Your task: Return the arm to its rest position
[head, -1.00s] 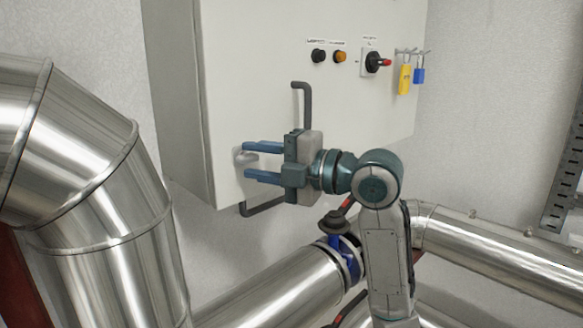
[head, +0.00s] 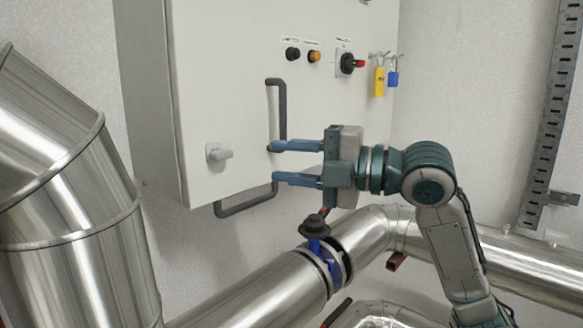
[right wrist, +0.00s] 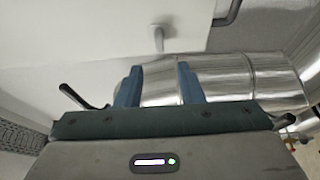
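My right gripper (head: 272,164) is in front of the white cabinet (head: 240,100), its two blue fingers pointing left, apart and with nothing between them. In the right wrist view the open fingers (right wrist: 158,85) show the same gap. A grey turn latch (head: 219,153) on the cabinet door lies left of the fingertips, apart from them; it also shows in the right wrist view (right wrist: 156,38). A dark door handle (head: 283,110) partly passes behind the upper finger. My left gripper is not in view.
Below the gripper is a pipe (head: 250,288) with a blue valve (head: 318,246). A large silver duct (head: 70,200) fills the left side.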

